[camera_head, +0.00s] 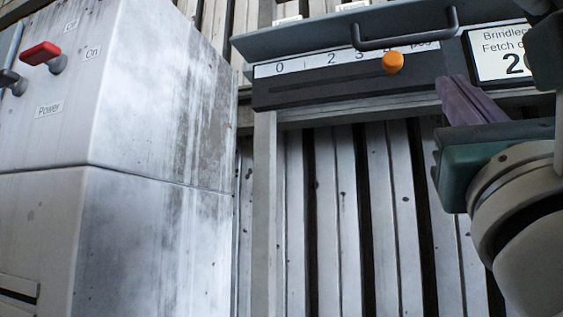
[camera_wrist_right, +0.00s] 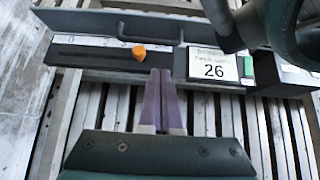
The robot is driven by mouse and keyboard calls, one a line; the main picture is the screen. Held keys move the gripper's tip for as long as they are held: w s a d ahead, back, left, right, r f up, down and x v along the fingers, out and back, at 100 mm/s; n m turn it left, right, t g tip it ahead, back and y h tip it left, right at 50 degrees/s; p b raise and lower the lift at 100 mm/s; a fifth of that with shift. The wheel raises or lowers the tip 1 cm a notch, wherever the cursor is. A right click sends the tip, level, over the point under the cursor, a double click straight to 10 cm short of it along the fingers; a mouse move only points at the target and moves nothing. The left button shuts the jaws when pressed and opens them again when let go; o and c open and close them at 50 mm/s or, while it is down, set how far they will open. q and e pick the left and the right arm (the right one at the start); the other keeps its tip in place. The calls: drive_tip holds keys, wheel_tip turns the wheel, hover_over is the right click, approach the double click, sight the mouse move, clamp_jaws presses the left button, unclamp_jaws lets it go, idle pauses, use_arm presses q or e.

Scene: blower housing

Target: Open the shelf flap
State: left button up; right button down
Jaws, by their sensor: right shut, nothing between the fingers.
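The shelf flap (camera_head: 300,38) appears to be the dark grey panel with a bar handle (camera_head: 405,43) along its lower edge. The flap (camera_wrist_right: 85,22) and handle (camera_wrist_right: 150,39) also show in the right wrist view. I cannot tell how far the flap is tilted. My right gripper (camera_head: 457,92) has purple fingers pressed together, with nothing between them. It is below and to the right of the handle, apart from it. In the right wrist view the gripper (camera_wrist_right: 160,73) points at the front just right of the orange knob. My left gripper is not in view.
Below the flap is a numbered slider scale (camera_head: 285,68) with an orange knob (camera_head: 393,62). A display (camera_wrist_right: 214,66) reading 26 sits to its right, beside a green block (camera_wrist_right: 247,68). A white cabinet (camera_head: 140,110) with a red switch (camera_head: 40,53) stands left. Slatted metal (camera_head: 345,210) lies below.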

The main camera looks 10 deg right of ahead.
drive_tip(key=p+x, duration=0.5)
drive_tip(key=x, duration=0.4)
drive_tip(key=shift+r, duration=0.1)
drive_tip(key=shift+w+d+r, duration=0.2)
drive_tip(key=shift+w+r, duration=0.05)
